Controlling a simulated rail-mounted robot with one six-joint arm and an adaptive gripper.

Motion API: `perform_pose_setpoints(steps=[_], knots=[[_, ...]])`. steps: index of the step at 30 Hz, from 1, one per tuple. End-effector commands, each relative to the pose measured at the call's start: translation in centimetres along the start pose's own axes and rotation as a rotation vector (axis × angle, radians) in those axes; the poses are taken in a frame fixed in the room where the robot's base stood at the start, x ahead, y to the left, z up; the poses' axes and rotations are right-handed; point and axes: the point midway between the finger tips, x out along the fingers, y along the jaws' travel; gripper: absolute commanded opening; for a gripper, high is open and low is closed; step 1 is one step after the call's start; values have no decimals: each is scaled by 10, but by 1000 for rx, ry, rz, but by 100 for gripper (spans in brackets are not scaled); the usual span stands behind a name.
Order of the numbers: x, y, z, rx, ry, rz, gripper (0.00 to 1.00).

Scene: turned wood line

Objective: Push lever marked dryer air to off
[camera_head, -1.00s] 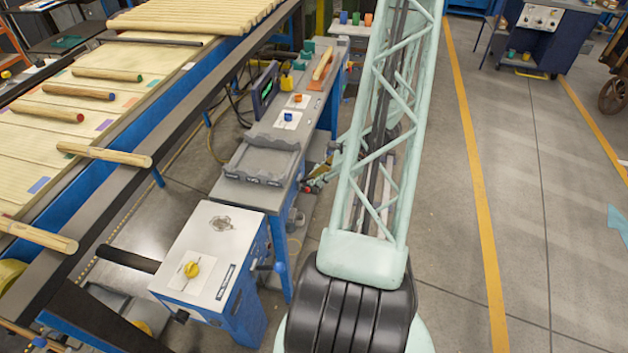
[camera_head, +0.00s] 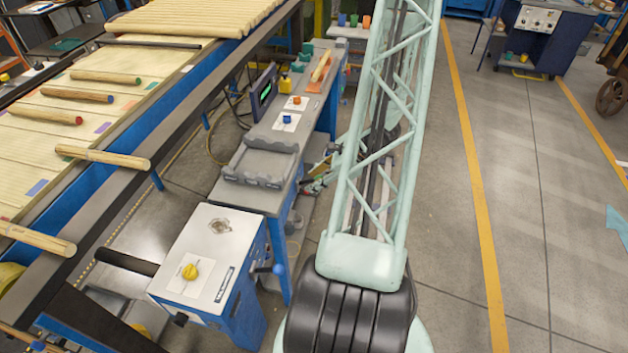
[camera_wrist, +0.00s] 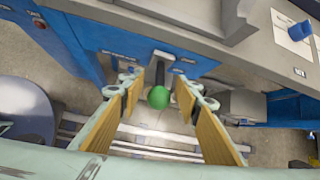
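A round green knob (camera_wrist: 158,97) shows in the middle of the wrist view. It lies in front of a grey slotted bracket (camera_wrist: 165,66) on the blue front of the bench, and looks like a lever's end. My gripper (camera_wrist: 163,88) is open, with one tan-padded finger on each side of the knob. I cannot tell whether either finger touches it. The lever's shaft is mostly hidden. Small labels (camera_wrist: 120,53) on the blue front are too small to read. In the head view my gripper (camera_head: 314,185) is small, beside the bench's right side and partly hidden.
The bench carries a grey tray (camera_head: 259,164) and a blue button (camera_head: 287,119), also in the wrist view (camera_wrist: 300,31). A white-topped cabinet (camera_head: 228,245) with a yellow knob (camera_head: 190,271) and a blue-ended side lever (camera_head: 279,269) stands nearer. Open floor (camera_head: 455,200) lies right.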

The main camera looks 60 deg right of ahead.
Motion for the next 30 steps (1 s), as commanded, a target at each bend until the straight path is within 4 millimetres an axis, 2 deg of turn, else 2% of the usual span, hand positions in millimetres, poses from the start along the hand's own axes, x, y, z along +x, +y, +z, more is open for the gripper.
perform_pose_setpoints(steps=[8,30], knots=[[-18,-1,-1,0,1,-2,31],[-94,0,0,-1,0,-2,31]])
